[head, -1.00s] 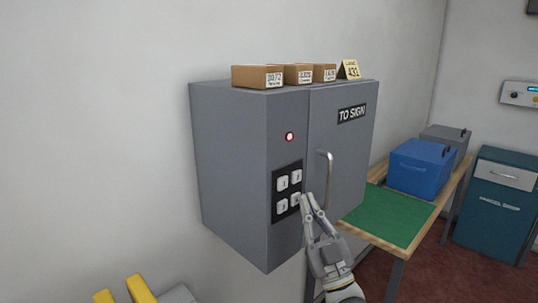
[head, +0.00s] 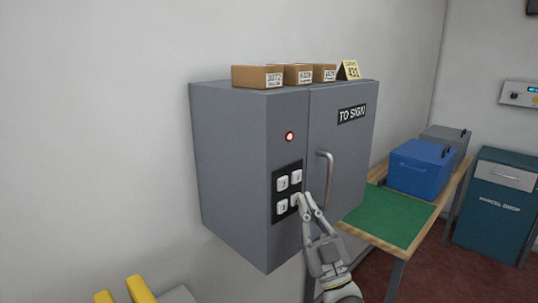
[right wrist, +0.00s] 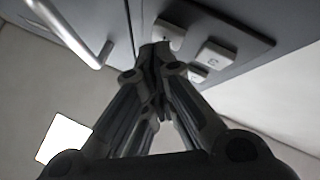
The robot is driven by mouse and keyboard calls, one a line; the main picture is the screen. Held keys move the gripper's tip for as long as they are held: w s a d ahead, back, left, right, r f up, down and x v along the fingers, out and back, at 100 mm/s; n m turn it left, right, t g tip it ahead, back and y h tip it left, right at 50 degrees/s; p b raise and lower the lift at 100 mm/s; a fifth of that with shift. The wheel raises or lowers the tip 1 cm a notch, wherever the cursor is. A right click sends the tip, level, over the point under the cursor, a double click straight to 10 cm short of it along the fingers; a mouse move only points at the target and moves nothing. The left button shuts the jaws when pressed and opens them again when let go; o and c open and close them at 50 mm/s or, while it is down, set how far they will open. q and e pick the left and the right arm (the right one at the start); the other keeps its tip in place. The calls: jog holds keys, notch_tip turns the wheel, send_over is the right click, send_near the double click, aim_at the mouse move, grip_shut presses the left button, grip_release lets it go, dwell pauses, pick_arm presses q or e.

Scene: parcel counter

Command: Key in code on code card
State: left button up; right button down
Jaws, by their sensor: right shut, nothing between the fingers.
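A grey wall cabinet (head: 240,170) marked "TO SIGN" carries a dark keypad (head: 287,172) with white square keys in two rows. A red light (head: 290,136) glows above the keypad. A yellow code card (head: 348,70) stands on top of the cabinet at the right; it seems to read 431 or 432, the last digit is unclear. My right gripper (head: 302,198) is shut and empty, its tips at the lower right key. In the right wrist view the fingertips (right wrist: 155,50) overlap a white key (right wrist: 170,35); I cannot tell whether it is pressed. My left gripper is not in view.
Small labelled brown boxes (head: 258,76) sit on the cabinet top. The door handle (head: 326,178) stands out just right of the keypad, close to my gripper. A wooden table with a green mat (head: 390,215) and blue box (head: 420,167) stands to the right, before a teal parcel drop (head: 495,215).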

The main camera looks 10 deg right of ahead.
jog(key=shift+s+d, duration=0.2)
jog(key=shift+s, duration=0.1)
jog(key=s+d+p, duration=0.2)
jog(key=s+d, duration=0.1)
jog(key=s, duration=0.1)
jog(key=shift+s+d, duration=0.35)
jog(key=shift+d, duration=0.05)
dwell(0.6)
